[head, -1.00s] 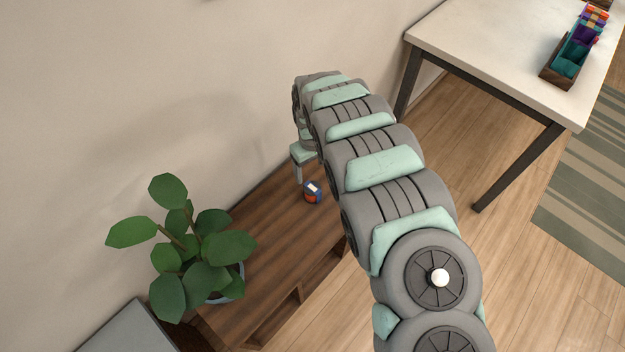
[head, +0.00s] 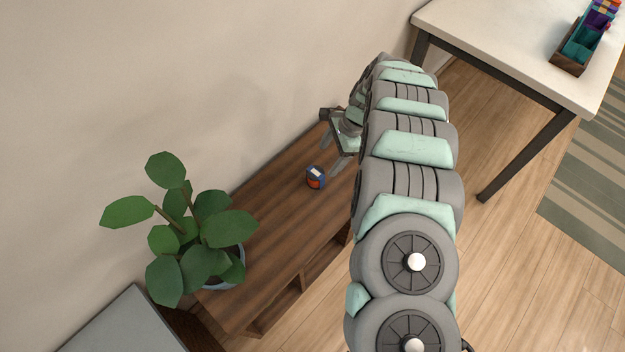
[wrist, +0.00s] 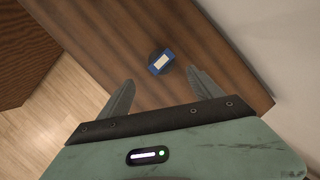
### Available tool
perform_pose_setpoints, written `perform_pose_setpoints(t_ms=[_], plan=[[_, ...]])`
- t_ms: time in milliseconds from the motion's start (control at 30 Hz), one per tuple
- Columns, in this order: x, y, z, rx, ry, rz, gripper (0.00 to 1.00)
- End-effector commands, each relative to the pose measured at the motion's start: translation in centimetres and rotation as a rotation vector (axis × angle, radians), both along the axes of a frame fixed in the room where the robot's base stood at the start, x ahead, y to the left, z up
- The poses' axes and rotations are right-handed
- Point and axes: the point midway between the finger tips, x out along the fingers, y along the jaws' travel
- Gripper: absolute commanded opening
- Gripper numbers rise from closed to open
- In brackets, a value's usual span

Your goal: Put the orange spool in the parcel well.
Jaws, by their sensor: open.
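In the wrist view the blue, white-labelled item (wrist: 160,62) shows just beyond and between my fingertips. My gripper (wrist: 160,80) is open and empty, with the item apart from both fingers. In the head view my gripper (head: 332,142) is above the cabinet, close to the item. I cannot make out the parcel well for sure.
A wooden tray (head: 567,63) with teal, purple and orange things stands on the white table (head: 490,45) at upper right. A potted plant (head: 185,235) stands on the near left end of the cabinet (head: 262,215). The wall (head: 200,80) runs close behind it.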

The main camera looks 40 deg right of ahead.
Motion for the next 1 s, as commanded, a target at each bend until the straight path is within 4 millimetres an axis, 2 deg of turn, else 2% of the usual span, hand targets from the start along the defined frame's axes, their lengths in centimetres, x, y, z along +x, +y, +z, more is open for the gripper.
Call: perform_pose_setpoints(t_ms=[100, 200, 500, 767, 1000], plan=[[-0.3, -0.3, -0.2, 0.06, 0.018, -0.171, 0.75], [-0.4, -0.3, -0.5, 0.08, 0.026, -0.227, 0.75], [0.5, 0.8, -4.6, 0.078, 0.028, -0.23, 0.75], [1.2, 1.4, -6.6, 0.078, 0.026, -0.23, 0.75], [2.2, 2.5, -9.8, 0.079, 0.028, -0.227, 0.75]])
